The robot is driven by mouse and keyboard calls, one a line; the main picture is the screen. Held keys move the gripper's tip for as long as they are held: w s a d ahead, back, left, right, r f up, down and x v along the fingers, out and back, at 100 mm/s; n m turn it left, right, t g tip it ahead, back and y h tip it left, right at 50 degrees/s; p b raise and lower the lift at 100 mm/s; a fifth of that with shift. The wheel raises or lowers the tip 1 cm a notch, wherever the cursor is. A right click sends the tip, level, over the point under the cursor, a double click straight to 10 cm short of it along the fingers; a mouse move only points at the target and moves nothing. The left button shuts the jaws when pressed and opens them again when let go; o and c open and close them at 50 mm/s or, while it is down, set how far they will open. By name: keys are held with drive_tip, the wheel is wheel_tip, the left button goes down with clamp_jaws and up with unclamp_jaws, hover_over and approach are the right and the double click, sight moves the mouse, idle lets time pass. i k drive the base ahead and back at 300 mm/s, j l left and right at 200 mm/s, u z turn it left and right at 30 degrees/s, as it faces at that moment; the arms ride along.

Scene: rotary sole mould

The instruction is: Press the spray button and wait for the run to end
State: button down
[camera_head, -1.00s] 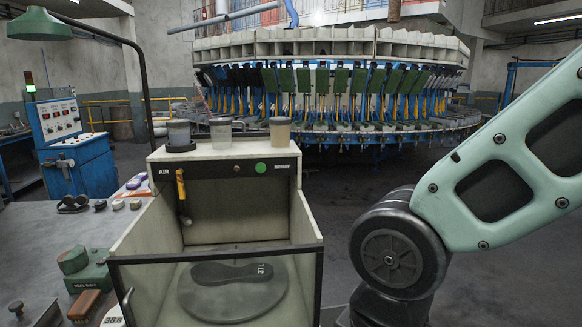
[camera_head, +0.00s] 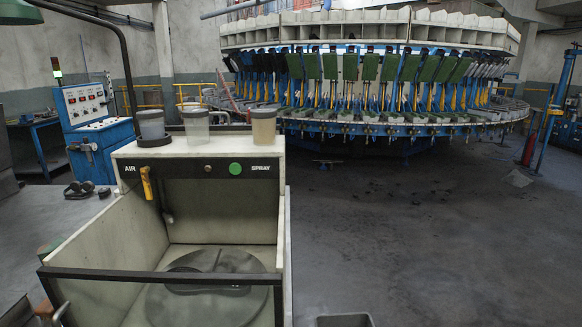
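The green spray button (camera_head: 235,169) sits on the dark upper panel of the pale spray booth (camera_head: 91,262), just left of the word SPRAY. A yellow air handle (camera_head: 146,183) hangs at the panel's left, by the word AIR. Inside the booth a dark round plate (camera_head: 160,306) carries a dark sole (camera_head: 200,287), partly behind the front bar. Whether a spray run is on cannot be told. My gripper is not in view.
Three cups, one of them amber (camera_head: 264,127), stand on the booth's top. A large rotary machine (camera_head: 370,120) fills the back. A blue control cabinet (camera_head: 100,135) stands at the left.

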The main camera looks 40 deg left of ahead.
sight(235, 169)
drive_tip(key=i+j, duration=0.1)
drive_tip(key=j, duration=0.95)
drive_tip(key=i+j, duration=0.15)
drive_tip(key=j, duration=0.35)
